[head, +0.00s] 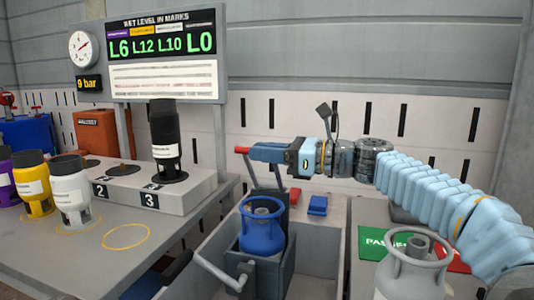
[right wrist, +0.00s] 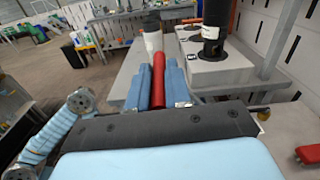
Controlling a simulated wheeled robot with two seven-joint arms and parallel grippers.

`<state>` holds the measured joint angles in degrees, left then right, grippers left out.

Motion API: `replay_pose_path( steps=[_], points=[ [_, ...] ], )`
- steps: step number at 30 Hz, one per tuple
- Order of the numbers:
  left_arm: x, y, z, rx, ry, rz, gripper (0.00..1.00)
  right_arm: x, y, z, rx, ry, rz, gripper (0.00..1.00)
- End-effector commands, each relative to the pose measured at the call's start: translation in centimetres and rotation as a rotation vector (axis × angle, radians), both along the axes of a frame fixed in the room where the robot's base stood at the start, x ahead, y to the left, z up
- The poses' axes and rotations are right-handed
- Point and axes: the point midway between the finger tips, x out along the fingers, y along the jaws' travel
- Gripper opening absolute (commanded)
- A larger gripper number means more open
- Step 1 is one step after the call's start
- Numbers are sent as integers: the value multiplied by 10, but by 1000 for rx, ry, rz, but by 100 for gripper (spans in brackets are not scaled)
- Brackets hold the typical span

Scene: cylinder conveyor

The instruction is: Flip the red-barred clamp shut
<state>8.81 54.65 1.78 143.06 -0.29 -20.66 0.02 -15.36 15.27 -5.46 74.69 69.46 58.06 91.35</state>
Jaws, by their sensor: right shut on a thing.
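The clamp's red bar (head: 241,150) shows at the tips of my right gripper (head: 258,151) in the head view. In the right wrist view the red bar (right wrist: 158,80) lies between the two blue fingers (right wrist: 158,88), which are shut on it. Dark lever arms run down from the bar towards the grey trough, and the bar stands well above it. A blue cylinder (head: 262,236) with a ring collar stands upright in the trough (head: 262,272). The clamp's lower joint is partly hidden. My left gripper is not in view.
A black cylinder (head: 164,145) stands on the stepped grey block at the left, near yellow (head: 35,188) and white cylinders (head: 70,190). A blue block (head: 317,205) and a red block (head: 295,196) lie behind the trough. A grey cylinder (head: 412,270) stands at the front right.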

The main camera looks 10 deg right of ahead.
Motion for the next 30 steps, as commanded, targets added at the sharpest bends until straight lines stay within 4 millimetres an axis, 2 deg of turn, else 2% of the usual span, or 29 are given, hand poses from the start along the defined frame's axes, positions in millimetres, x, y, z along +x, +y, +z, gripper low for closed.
replay_pose_path(
  steps=[1,7,11,20,21,25,30],
  points=[
    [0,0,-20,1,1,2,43,-7,2,-16,-18,-46,2,0],
    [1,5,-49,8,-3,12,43,-25,10,-35,-92,-221,1,0],
    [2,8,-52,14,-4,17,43,-33,14,-43,-98,-232,2,0],
    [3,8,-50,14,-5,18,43,-34,15,-42,-97,-230,2,0],
    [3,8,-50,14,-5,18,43,-34,14,-43,-97,-230,2,23],
    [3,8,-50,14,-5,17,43,-34,14,-42,-97,-230,1,42],
    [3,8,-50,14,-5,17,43,-34,14,-42,-96,-232,1,42]
  ],
)
